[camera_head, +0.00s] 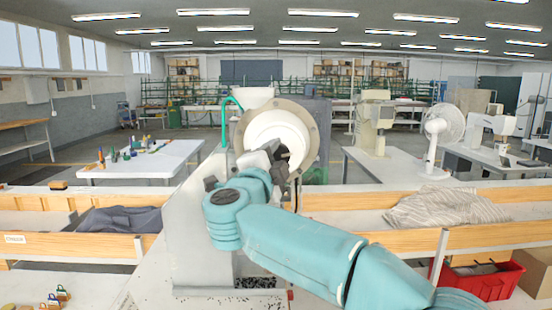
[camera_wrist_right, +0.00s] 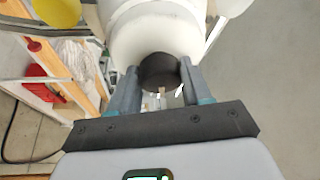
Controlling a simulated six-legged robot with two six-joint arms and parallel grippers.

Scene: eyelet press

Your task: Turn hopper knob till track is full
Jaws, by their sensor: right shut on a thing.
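The press (camera_head: 195,235) stands in the middle of the head view, with a white round hopper (camera_head: 272,125) in a beige ring facing me. The black hopper knob (camera_wrist_right: 158,70) is at the hopper's centre. My right gripper (camera_wrist_right: 157,80) has one finger on each side of the knob and is shut on it. In the head view the right gripper (camera_head: 268,160) covers much of the hopper's lower front, and the knob is mostly hidden there. I cannot make out the track or how full it is. My left gripper is not in view.
Small black pieces (camera_head: 255,283) lie at the press base. A green tube (camera_head: 225,115) runs up beside the hopper. Wooden-edged troughs hold dark cloth (camera_head: 120,219) and striped cloth (camera_head: 445,207). A red crate (camera_head: 480,280) is at the lower right, with small tagged items (camera_head: 55,298) at the lower left.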

